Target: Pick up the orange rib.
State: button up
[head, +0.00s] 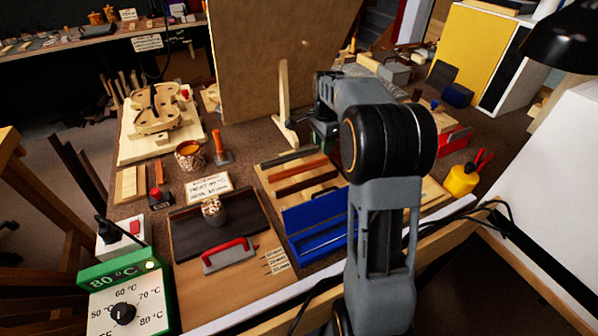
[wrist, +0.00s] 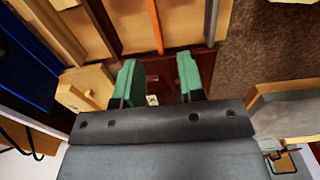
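The orange rib (wrist: 156,25) is a thin strip lying on a light wooden rack, between a dark red strip (wrist: 101,22) and a grey strip (wrist: 211,22). In the head view the orange rib (head: 298,170) lies at the middle of the bench, left of my arm. My gripper (wrist: 161,82) has two green fingers, set wide apart with no rib between them. The near end of the orange rib is ahead of the gap between the fingers. In the head view my arm hides most of the gripper.
A blue tray (head: 313,226) stands in front of the rack. A dark red surface (wrist: 165,68) shows between and beyond the fingers. An upright wooden board (head: 262,60) stands behind. A violin body (head: 157,110) is at the left, a yellow pot (head: 461,181) at the right.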

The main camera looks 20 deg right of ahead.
aim_at(322, 166)
jog(key=shift+d+f+b, duration=0.1)
jog(key=shift+f+b, duration=0.65)
jog(key=shift+f, duration=2.6)
jog(key=shift+c, duration=0.3)
grip_shut()
